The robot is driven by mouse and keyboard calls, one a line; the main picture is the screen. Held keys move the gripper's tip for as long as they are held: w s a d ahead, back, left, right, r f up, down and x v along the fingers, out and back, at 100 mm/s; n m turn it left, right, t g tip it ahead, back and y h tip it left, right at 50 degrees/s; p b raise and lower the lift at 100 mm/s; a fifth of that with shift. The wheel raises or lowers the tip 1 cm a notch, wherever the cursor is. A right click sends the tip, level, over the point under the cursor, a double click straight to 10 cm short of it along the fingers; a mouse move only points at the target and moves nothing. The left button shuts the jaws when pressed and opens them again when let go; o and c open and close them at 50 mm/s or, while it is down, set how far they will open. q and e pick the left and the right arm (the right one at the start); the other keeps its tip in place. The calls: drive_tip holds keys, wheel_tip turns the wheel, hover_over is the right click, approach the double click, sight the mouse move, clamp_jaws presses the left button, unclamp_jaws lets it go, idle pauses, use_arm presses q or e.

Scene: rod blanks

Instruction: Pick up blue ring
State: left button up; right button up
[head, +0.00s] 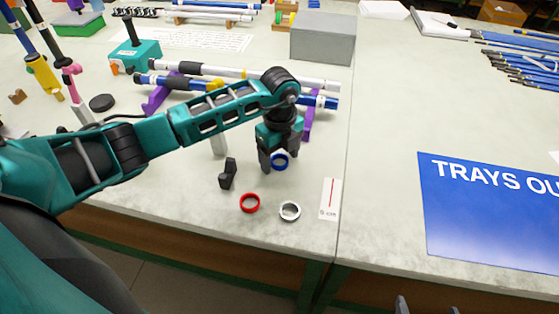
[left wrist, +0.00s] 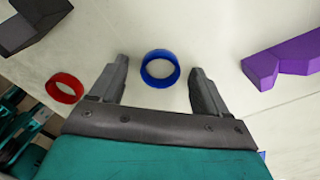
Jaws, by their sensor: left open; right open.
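The blue ring (head: 280,161) lies on the grey table under my left gripper (head: 280,163). In the left wrist view the blue ring (left wrist: 160,69) shows between the two open fingers of my left gripper (left wrist: 160,78), near their tips, with a gap on each side. No finger appears to touch it. The tips of my right gripper (head: 427,306) show at the bottom edge of the head view, open and empty, away from the ring.
A red ring (head: 250,203) and a white ring (head: 290,211) lie nearer the table edge. A black block (head: 228,174) stands left. Purple supports (head: 310,122) hold rods behind the gripper. A scale card (head: 330,198) lies right. A blue sign (head: 490,215) covers part of the right table.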

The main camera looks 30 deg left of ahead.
use_arm(q)
drive_tip(key=c, duration=1.1)
drive_tip(key=shift+r, duration=0.1)
wheel_tip(320, 180, up, 20)
drive_tip(key=shift+f+p, duration=0.1)
drive_tip(key=shift+p, duration=0.45)
